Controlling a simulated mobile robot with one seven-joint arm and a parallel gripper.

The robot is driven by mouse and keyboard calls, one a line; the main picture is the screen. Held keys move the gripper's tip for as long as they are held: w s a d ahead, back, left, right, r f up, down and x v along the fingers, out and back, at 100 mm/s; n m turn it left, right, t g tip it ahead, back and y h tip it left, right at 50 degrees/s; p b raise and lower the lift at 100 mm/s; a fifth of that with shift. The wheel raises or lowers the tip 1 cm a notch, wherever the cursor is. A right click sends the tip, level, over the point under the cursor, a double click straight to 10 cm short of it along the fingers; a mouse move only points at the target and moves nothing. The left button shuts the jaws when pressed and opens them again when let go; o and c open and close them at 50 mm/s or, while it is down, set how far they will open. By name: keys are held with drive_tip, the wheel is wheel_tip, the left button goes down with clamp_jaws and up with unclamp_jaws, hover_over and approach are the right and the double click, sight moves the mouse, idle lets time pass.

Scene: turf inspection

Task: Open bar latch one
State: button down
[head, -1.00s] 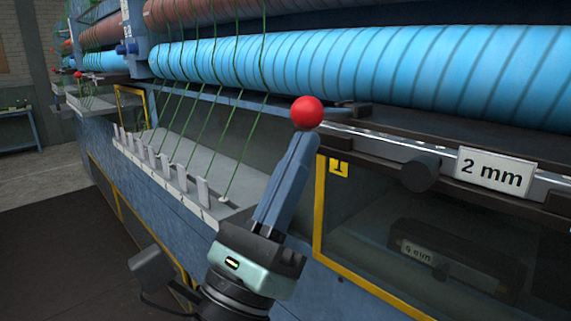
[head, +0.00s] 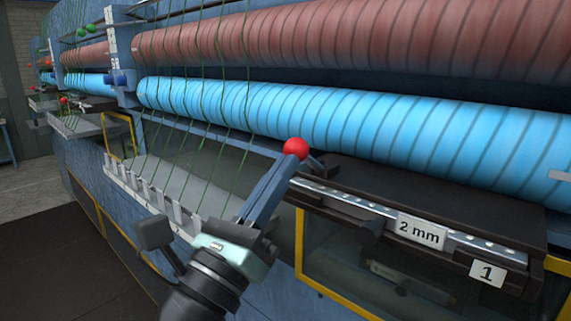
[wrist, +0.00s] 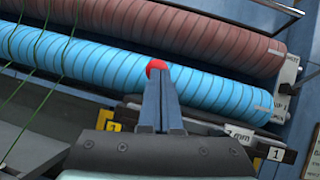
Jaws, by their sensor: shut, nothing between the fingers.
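Bar latch one is the dark bar with a metal strip (head: 470,243) that carries a "2 mm" label (head: 421,231) and a "1" tag (head: 487,273). A red ball knob (head: 296,148) is at its left end, by a dark bracket. My gripper (head: 292,163) is shut, with its fingertips at the knob; I cannot tell whether they touch it. In the wrist view the knob (wrist: 155,68) shows just beyond the closed fingers (wrist: 158,85), which partly hide it. The "1" tag (wrist: 275,153) shows at the right there.
A blue ribbed roller (head: 340,125) and a red-brown roller (head: 350,40) run close behind the latch. Green yarns (head: 190,110) hang left, above a tray with upright plates (head: 150,192). A yellow-framed window (head: 299,245) is below. Dark floor (head: 70,255) lies open at lower left.

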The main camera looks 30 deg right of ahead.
drive_tip(key=shift+w+d+r+p, duration=0.3)
drive_tip(key=shift+d+r+p, duration=0.25)
drive_tip(key=shift+d+r, duration=0.35)
drive_tip(key=shift+w+d+r+p, duration=0.3)
drive_tip(key=shift+d+r+p, duration=0.25)
drive_tip(key=shift+r, duration=0.6)
drive_tip(key=shift+w+d+r+p, duration=0.3)
drive_tip(key=shift+d+r+p, duration=0.2)
drive_tip(key=shift+d+r, duration=0.4)
drive_tip(key=shift+a+r, duration=0.1)
